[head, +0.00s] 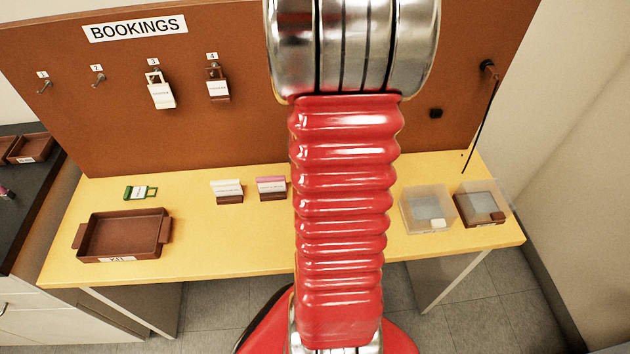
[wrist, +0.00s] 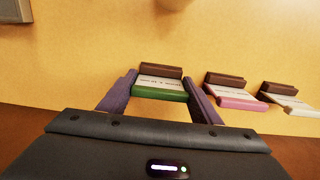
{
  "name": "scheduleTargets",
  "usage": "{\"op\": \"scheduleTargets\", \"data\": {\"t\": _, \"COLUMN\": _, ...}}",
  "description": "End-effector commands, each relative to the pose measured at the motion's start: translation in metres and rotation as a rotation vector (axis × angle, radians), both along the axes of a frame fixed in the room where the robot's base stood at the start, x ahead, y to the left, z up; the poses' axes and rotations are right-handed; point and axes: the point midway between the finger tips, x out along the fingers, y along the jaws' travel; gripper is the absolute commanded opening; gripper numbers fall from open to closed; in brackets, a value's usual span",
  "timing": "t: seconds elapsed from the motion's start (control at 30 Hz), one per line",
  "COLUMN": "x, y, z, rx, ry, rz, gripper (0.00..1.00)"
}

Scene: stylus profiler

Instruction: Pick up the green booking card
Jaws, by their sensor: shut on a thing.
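In the wrist view a green booking card (wrist: 160,94), with a green edge and a white printed face, stands at a brown holder (wrist: 160,71). My gripper (wrist: 160,81) has its two purple fingers at the card's two ends, shut on it. I cannot tell whether the card is clear of the holder. In the head view my red arm hides the gripper and this card. A separate green tag with a loop (head: 140,193) lies on the yellow table (head: 190,205), left of my arm and apart from the gripper.
Pink (head: 271,183) and white (head: 226,187) cards stand in brown holders beside it. A brown tray (head: 125,239) is at left, clear boxes (head: 428,211) at right. The BOOKINGS board (head: 235,130) rises behind, with hooks and two hanging tags (head: 161,93).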

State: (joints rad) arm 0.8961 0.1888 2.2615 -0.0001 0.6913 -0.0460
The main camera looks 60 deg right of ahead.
Motion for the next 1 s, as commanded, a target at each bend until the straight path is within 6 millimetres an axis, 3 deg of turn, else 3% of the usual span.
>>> {"op": "scheduleTargets", "data": {"t": 0.37, "x": 0.001, "y": -0.001, "z": 0.012, "rx": -0.002, "ry": -0.002, "rz": 0.000, "gripper": 0.37}}
{"op": "scheduleTargets", "data": {"t": 0.8, "x": 0.001, "y": -0.001, "z": 0.082, "rx": -0.003, "ry": -0.003, "rz": 0.000, "gripper": 0.37}}
{"op": "scheduleTargets", "data": {"t": 1.0, "x": 0.000, "y": 0.000, "z": 0.099, "rx": 0.000, "ry": 0.000, "rz": 0.000, "gripper": 0.37}}
